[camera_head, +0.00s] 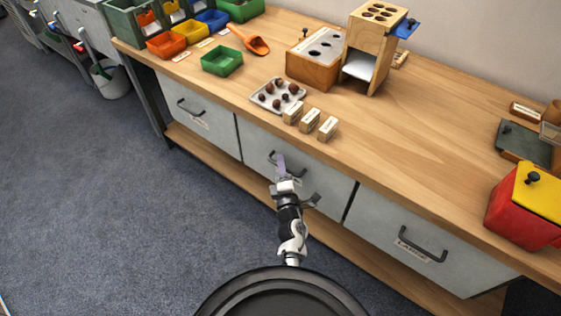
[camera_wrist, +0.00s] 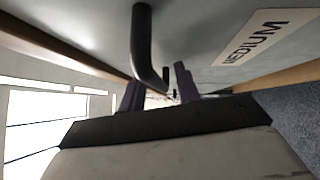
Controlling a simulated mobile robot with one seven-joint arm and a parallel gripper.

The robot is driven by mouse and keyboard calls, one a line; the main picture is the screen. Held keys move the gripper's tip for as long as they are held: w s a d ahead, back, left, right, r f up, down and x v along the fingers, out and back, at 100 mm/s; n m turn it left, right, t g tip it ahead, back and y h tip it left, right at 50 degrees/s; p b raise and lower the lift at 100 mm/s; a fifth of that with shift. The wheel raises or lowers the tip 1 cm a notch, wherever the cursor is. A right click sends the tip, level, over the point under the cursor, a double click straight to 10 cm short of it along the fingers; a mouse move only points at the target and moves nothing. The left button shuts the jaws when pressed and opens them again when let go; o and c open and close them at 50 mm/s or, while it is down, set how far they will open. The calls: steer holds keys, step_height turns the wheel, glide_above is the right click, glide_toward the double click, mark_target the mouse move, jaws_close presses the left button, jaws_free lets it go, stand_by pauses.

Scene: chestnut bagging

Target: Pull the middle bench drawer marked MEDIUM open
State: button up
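The middle drawer (camera_head: 257,146) has a pale grey front and looks flush with the bench. Its dark bar handle (camera_head: 299,171) is partly hidden by my gripper (camera_head: 281,165) in the head view. In the wrist view the drawer's MEDIUM label (camera_wrist: 262,38) lies to the right of the handle (camera_wrist: 143,42). My gripper (camera_wrist: 159,90) has its two dark fingers apart. The bent end of the handle shows between them. I cannot tell whether either finger touches the bar.
The left drawer (camera_head: 190,117) and the LARGE drawer (camera_head: 385,225) flank the middle one. The bench top (camera_head: 400,145) carries a tray (camera_head: 262,98), small labelled blocks (camera_head: 310,121) and a red box (camera_head: 508,210). A lower shelf (camera_head: 215,153) runs beneath.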

steer(key=shift+c, duration=0.2)
jaws_close()
steer(key=shift+s+a, duration=0.1)
steer(key=shift+s, duration=0.05)
